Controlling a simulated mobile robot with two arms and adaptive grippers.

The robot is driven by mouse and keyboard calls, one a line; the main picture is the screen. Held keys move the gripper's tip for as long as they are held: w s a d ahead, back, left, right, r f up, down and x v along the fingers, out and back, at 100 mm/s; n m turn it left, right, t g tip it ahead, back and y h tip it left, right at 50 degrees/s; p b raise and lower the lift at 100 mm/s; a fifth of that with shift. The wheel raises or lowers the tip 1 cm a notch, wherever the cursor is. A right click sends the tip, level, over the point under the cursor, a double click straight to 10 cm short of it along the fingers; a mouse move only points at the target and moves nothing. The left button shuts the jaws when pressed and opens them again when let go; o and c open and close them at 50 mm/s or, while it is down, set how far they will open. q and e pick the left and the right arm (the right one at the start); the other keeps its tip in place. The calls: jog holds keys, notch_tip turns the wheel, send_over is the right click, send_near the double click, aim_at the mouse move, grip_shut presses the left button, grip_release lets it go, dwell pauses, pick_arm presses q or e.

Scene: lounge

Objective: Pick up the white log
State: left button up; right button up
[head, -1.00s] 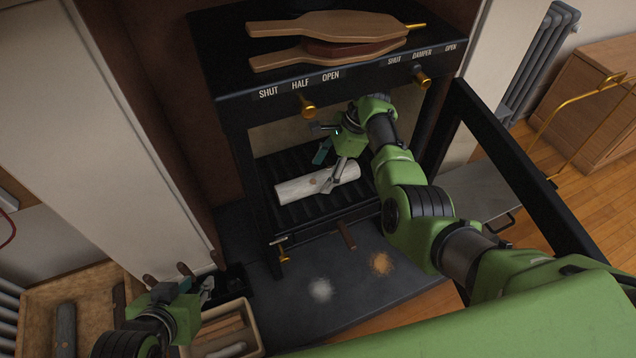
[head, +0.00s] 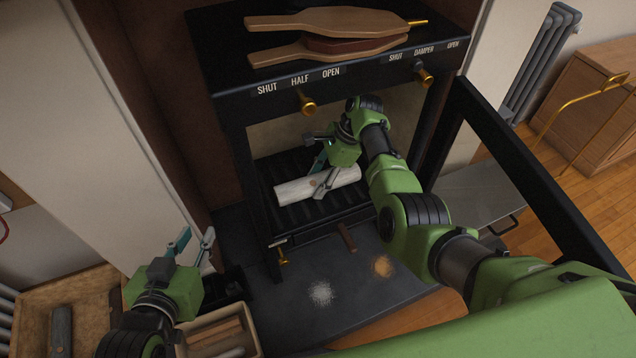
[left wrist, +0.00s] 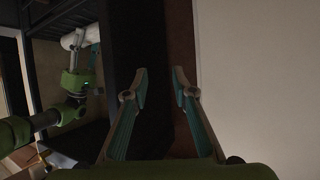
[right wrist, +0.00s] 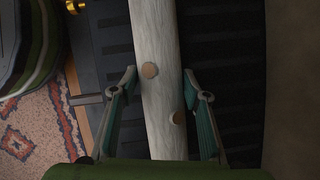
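The white log (head: 295,190) is pale with brown round knots and lies on the dark ribbed grate inside the open stove. My right gripper (head: 318,178) is at the log from above, with one finger on each side of it. In the right wrist view the log (right wrist: 155,40) runs between the two open fingers, with narrow gaps at the tips; contact is not clear. My left gripper (head: 196,240) is raised left of the stove, open and empty. The left wrist view shows its two fingertips (left wrist: 160,74) apart with nothing between them.
The stove's black door frame (head: 530,180) stands open at the right, close to my right arm. Powder patches (head: 320,294) mark the dark hearth.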

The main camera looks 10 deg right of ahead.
jog(key=shift+c, duration=1.2)
